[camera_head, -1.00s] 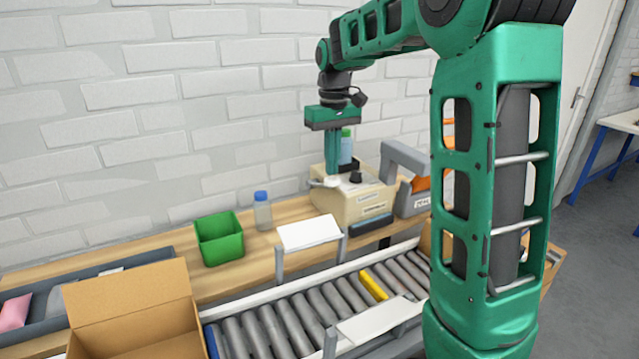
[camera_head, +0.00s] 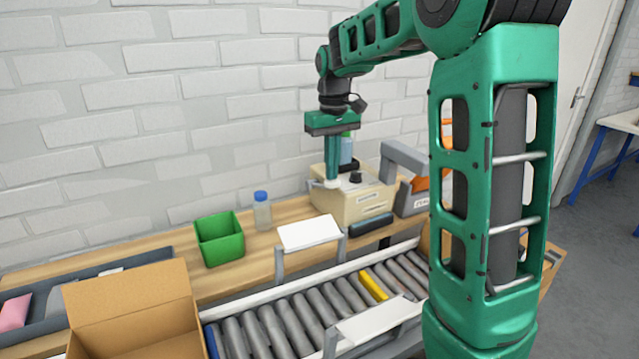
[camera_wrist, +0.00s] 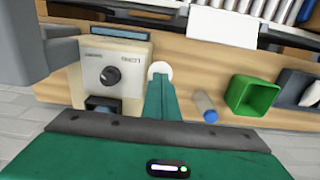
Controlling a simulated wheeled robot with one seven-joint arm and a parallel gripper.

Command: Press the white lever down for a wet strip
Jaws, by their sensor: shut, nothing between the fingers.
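The beige dispenser (camera_head: 352,205) stands on the wooden bench against the wall, with a black knob on top. It also shows in the wrist view (camera_wrist: 118,55). The white lever (camera_wrist: 160,68) shows as a round white end beside the dispenser's side in the wrist view. In the head view only a small part of the lever (camera_head: 331,184) shows at the dispenser's left side. My gripper (camera_head: 332,178) is shut and empty and points down at the lever. In the wrist view my gripper's fingertips (camera_wrist: 160,80) overlap the lever's edge; whether they touch it I cannot tell.
A green bin (camera_head: 219,240) and a clear bottle with a blue cap (camera_head: 262,212) stand left of the dispenser. A grey tape dispenser (camera_head: 408,185) stands close on its right. A roller conveyor (camera_head: 330,300) and an open cardboard box (camera_head: 135,305) are in front.

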